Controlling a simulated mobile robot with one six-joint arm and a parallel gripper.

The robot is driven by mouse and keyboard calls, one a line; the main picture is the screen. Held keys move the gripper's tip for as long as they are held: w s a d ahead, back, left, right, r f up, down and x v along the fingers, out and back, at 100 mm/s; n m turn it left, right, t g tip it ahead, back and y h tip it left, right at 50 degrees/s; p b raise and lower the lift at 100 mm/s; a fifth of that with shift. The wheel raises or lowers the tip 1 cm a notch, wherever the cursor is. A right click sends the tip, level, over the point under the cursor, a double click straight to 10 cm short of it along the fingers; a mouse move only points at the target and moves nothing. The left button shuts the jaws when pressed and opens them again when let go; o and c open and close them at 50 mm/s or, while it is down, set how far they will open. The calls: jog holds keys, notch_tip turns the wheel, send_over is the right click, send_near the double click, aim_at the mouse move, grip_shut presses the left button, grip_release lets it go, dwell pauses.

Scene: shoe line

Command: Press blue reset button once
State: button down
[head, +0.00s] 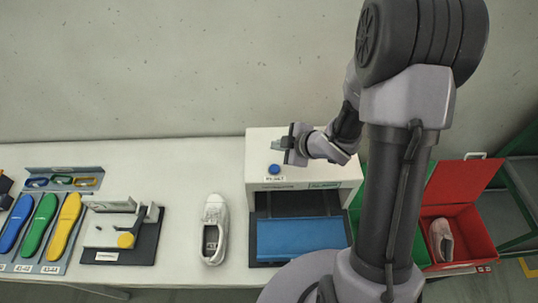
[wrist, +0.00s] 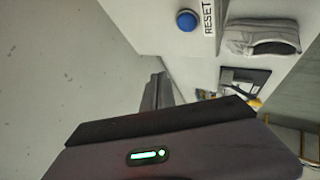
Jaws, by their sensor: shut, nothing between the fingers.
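The blue button (head: 274,169) sits on the top of a white machine housing (head: 258,140), near its front left. A small label is just in front of it; in the wrist view, the label beside the blue button (wrist: 187,20) reads RESET. My gripper (head: 278,144) is shut and empty, with its fingers pointing left in the head view, just behind the button in the picture. In the wrist view my gripper (wrist: 158,88) shows its fingers apart from the button. Its exact height above the housing is hard to tell.
A blue mat (head: 300,238) lies in the machine's opening. A white shoe (head: 214,230) stands left of it on the table. Further left are a black fixture (head: 145,245) and colored insoles (head: 40,225). A red bin (head: 480,235) with a shoe stands right.

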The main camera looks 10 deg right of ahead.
aim_at(277, 169)
notch_tip(277, 169, down, 9)
jog(key=b, duration=0.7)
jog(key=shift+b, duration=0.35)
dwell(1.5)
jog(key=shift+f+b, duration=0.35)
jog(key=shift+b, duration=0.05)
jog(key=shift+f+b, duration=0.5)
jog(key=shift+b, duration=0.05)
dwell(0.5)
dwell(0.3)
jog(key=shift+r+p, duration=0.8)
jog(key=shift+r, duration=0.1)
